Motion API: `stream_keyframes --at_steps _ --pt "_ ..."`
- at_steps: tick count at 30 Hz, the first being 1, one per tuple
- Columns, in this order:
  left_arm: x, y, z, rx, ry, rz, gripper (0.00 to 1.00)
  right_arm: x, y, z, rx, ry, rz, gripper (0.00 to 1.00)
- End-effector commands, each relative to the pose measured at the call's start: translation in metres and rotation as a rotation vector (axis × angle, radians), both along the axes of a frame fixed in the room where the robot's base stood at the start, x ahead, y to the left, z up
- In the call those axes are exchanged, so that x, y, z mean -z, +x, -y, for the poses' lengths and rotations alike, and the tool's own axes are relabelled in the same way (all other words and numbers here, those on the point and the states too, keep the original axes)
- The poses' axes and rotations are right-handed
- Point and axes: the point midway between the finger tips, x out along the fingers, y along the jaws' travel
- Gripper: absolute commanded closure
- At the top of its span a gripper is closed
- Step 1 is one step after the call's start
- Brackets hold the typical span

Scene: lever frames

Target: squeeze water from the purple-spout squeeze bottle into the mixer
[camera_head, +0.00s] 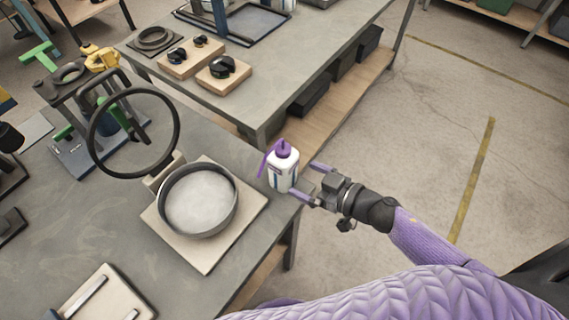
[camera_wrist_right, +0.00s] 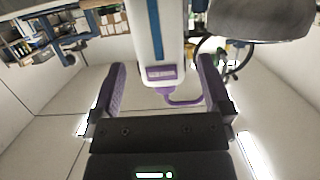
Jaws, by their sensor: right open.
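The white squeeze bottle (camera_head: 283,171) with its purple spout stands upright near the right edge of the near bench. What looks like the mixer, a round dark-rimmed bowl (camera_head: 231,217) with a pale grey inside, sits on a square beige base left of the bottle. My right gripper (camera_head: 312,182) is open just right of the bottle, its purple fingers pointing at it. In the right wrist view the bottle (camera_wrist_right: 163,35) appears upside down between the lines of the open fingers (camera_wrist_right: 162,85). I cannot tell whether they touch it. My left gripper is not in view.
A large black ring (camera_head: 91,143) stands upright behind the bowl. A tool stand with green and yellow handles is at the left. A second bench (camera_head: 290,62) behind carries wooden blocks (camera_head: 222,76) with black knobs. Open floor lies to the right.

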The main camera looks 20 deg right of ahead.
Motion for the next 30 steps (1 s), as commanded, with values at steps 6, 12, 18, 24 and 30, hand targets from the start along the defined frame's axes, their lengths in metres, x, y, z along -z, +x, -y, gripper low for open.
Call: stream_keyframes --at_steps 6,12,18,24,30 --pt "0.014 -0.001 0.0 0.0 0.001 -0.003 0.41 0.011 0.029 -0.022 0.002 0.002 0.001 0.0" --pt "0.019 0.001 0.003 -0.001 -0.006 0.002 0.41 0.017 0.048 -0.037 0.002 0.001 0.001 0.0" --pt "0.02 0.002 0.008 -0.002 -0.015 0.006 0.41 0.019 0.055 -0.042 0.003 -0.002 -0.001 0.0" --pt "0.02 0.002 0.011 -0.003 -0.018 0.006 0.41 0.019 0.055 -0.042 0.003 -0.002 -0.001 0.0" --pt "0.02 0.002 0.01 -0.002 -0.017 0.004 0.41 0.019 0.055 -0.042 0.003 -0.001 0.0 0.36"
